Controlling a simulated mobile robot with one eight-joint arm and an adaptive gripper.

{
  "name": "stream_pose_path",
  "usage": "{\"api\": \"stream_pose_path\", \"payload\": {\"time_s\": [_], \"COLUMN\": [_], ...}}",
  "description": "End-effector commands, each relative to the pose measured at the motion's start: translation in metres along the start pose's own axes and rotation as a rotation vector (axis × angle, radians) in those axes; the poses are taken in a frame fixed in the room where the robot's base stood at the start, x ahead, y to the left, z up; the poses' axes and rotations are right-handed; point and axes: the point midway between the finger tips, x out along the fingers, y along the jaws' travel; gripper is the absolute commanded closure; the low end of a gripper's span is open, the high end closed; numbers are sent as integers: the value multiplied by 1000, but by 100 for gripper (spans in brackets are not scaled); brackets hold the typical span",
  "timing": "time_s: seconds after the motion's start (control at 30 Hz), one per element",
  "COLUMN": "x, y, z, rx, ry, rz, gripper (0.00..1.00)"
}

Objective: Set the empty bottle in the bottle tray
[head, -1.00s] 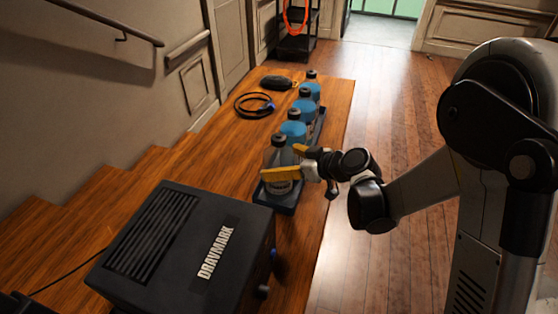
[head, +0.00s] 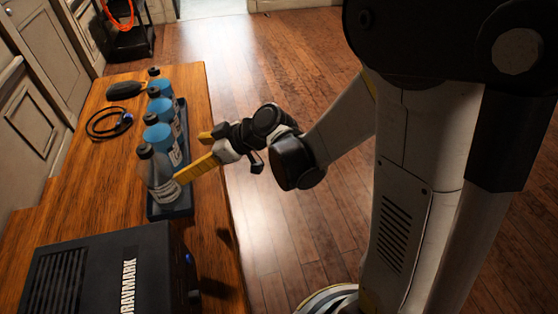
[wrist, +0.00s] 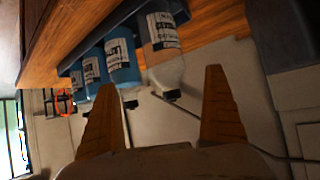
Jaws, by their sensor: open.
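The empty bottle (head: 158,174), clear with a dark cap and a white label, stands upright in the near end of the dark bottle tray (head: 172,212). Several blue-filled bottles (head: 160,137) stand behind it in the same row. My gripper (head: 191,158) has yellow fingers and is open and empty, to the right of the empty bottle. In the wrist view, the empty bottle (wrist: 165,60) shows beyond the open fingers, apart from them. The lower finger overlaps the bottle's edge in the head view; its base is partly hidden.
A coiled cable (head: 108,124) and a black pouch (head: 124,90) lie at the far left. Open floor (head: 240,70) lies right of the desk.

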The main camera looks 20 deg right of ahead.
Motion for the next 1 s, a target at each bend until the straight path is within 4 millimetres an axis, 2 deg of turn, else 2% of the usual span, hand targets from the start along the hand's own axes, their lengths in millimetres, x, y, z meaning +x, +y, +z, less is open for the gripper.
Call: {"api": "stream_pose_path", "payload": {"time_s": [0.27, 0.5, 0.7, 0.83, 1.0], "x": [-82, -158, -214, -237, -248], "y": [-7, -19, -30, -34, -35], "z": [10, 36, 61, 72, 78], "rx": [237, 430, 557, 605, 629], "ry": [-192, -296, -325, -325, -322], "rz": [193, 417, 602, 682, 724], "gripper": [0, 0, 0, 0, 0]}}
